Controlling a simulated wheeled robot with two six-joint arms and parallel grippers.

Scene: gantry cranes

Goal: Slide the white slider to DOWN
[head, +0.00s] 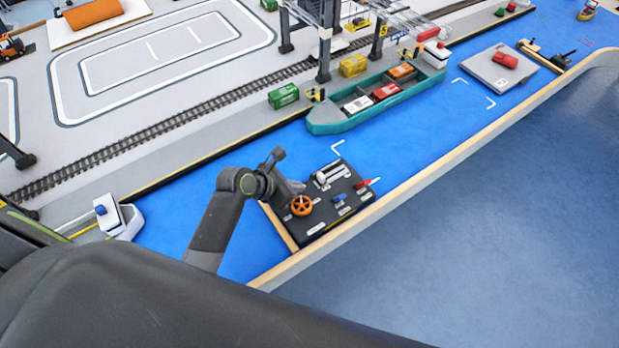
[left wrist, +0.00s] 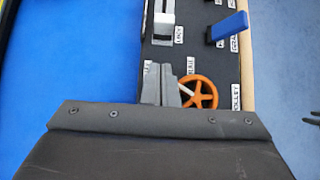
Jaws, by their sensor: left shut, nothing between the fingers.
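The dark control panel (head: 318,222) lies at the near edge of the blue table. The white slider (head: 328,172) is at the panel's far side; its white block (left wrist: 163,23) shows at the top of the left wrist view, on a light track. My left gripper (head: 297,187) is shut and empty, low over the panel beside the orange wheel (head: 301,205). In the left wrist view the closed grey fingers (left wrist: 161,82) sit just left of the orange wheel (left wrist: 204,91) and apart from the slider block. The slider's end label is too small to read surely. My right gripper is not in view.
A blue lever (head: 339,198) and a red lever (head: 362,184) stand on the panel near the slider. A teal ship (head: 350,122) with containers lies beyond. A wooden rim (head: 400,178) borders the near edge.

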